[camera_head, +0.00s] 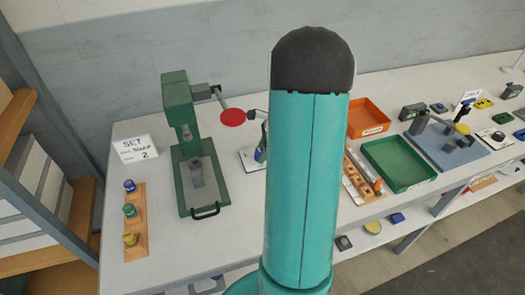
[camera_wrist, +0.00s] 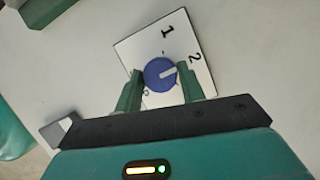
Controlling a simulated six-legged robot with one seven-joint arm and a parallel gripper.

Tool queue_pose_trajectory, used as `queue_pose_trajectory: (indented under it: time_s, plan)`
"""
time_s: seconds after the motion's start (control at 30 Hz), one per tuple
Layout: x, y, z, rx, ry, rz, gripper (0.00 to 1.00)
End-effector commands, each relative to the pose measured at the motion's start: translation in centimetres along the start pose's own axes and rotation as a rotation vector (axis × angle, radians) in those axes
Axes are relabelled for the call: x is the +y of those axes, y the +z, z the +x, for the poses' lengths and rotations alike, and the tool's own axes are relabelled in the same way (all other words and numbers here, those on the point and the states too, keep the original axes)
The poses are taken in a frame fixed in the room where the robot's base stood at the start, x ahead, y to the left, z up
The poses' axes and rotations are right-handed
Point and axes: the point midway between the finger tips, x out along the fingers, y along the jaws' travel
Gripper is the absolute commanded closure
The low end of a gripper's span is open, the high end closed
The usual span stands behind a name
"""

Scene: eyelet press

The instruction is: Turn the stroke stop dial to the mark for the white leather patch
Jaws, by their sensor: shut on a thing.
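The stroke stop dial (camera_wrist: 156,76) is a round blue knob with a white pointer line, on a white plate (camera_wrist: 140,48) in the wrist view. The plate bears the marks 1 and 2; another mark near the left finger is partly hidden. The pointer aims right and slightly up, below the 2. My gripper (camera_wrist: 160,72) has its two green fingers on either side of the dial, shut on it. In the head view the plate (camera_head: 247,160) is mostly hidden behind my arm. I cannot make out a white leather patch.
A green press (camera_head: 178,100) stands left of my arm, beside a white sign (camera_head: 136,149) reading SET and 2; its middle line is unclear. Colored knobs on a wooden strip (camera_head: 137,245) stand at left. Orange (camera_head: 368,116) and green (camera_head: 400,163) trays lie to the right.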

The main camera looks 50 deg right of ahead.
Motion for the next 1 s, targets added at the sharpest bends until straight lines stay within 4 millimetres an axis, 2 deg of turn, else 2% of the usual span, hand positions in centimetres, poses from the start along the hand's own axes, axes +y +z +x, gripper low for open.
queue_pose_trajectory:
  time_s: [0.37,1.0]
  plan:
    - [-0.15,0.11,0.13,0.000,0.084,-0.197,0.83]
    - [-0.40,0.35,0.22,-0.002,0.307,-0.737,0.83]
